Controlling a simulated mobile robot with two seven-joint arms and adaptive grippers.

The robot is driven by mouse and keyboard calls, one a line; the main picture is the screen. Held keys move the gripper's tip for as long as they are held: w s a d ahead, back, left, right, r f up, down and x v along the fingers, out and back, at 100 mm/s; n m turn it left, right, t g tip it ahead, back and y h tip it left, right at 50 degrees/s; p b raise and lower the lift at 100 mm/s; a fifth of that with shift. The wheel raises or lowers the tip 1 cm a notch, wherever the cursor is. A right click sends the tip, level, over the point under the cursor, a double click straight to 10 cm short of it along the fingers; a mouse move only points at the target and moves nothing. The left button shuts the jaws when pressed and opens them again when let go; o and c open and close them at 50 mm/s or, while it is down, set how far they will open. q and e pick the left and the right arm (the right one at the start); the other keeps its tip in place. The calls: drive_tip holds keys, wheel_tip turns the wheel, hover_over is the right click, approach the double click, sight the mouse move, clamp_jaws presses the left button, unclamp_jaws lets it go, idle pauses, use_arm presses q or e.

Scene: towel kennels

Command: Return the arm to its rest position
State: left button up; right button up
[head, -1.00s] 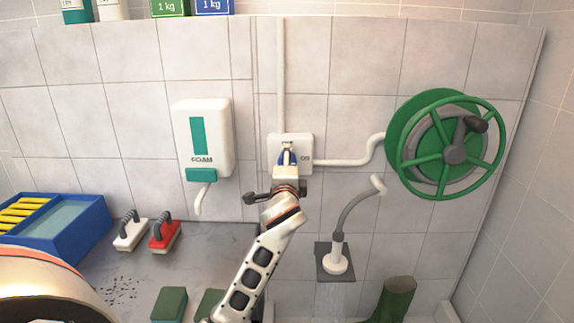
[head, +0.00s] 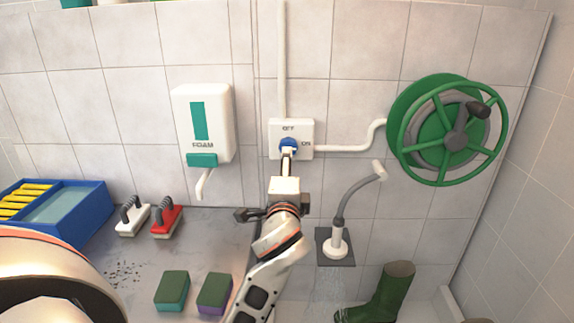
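The white switch box (head: 306,126) on the tiled wall has a round blue knob (head: 288,143) and the labels OFF above and ON at its right. My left gripper (head: 287,157) is just below and in front of the knob. Its narrow fingers look shut together, with their tips over the knob's lower edge. I cannot tell whether they touch it. Nothing shows between the fingers. The forearm rises from the bottom edge, and a large link of mine fills the lower left corner. My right gripper is out of view.
A foam dispenser (head: 203,125) hangs left of the box, a green hose reel (head: 447,135) right. Below stand a spray nozzle (head: 338,240) with falling water and a green boot (head: 385,295). Brushes (head: 167,221), sponges (head: 172,291) and a blue tray (head: 75,221) lie lower left.

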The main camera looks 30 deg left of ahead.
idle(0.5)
use_arm(q)
drive_tip(key=s+d+f+g+h, duration=0.1)
drive_tip(key=s+d+f+h, duration=0.15)
drive_tip(key=f, duration=0.65)
drive_tip(key=s+d+f+n+h, duration=0.1)
drive_tip(key=d+f+h, duration=0.25)
drive_tip(key=f, duration=0.55)
drive_tip(key=s+d+f+g+h, duration=0.1)
drive_tip(key=s+d+f+h, duration=0.15)
drive_tip(key=f, duration=0.65)
drive_tip(key=s+d+f+n+g+h, duration=0.1)
drive_tip(key=s+d+f+n, duration=0.2)
drive_tip(key=s+f, duration=0.6)
drive_tip(key=s+d+f+n+g+h, duration=0.1)
drive_tip(key=s+d+f+n+h, duration=0.1)
drive_tip(key=s+f, duration=0.7)
drive_tip(key=shift+s+d+f+n+g, duration=0.4)
drive_tip(key=shift+d+f+n, duration=0.1)
drive_tip(key=shift+f+n, duration=0.4)
